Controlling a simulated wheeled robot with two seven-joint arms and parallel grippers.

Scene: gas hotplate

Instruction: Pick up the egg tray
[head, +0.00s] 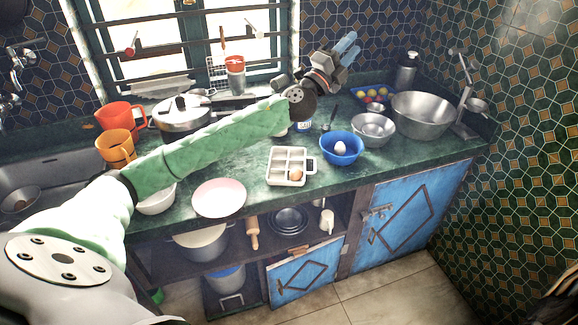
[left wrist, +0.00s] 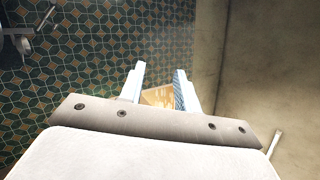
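The egg tray (head: 289,153) is a cream tray with several compartments on the green counter. A brown egg (head: 295,175) sits in its front right compartment. My left gripper (head: 347,46) is raised above the back of the counter, behind and to the right of the tray, well apart from it. Its two pale blue fingers are spread with nothing between them; in the left wrist view the fingers (left wrist: 158,88) are also apart and empty. The tray does not show in the left wrist view. My right gripper is not in view.
A blue bowl (head: 341,150) with a white egg stands close right of the tray. A pink-white plate (head: 219,198) lies to its left. Metal bowls (head: 373,130) and a large steel basin (head: 423,115) stand farther right. The counter's front edge is near the tray.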

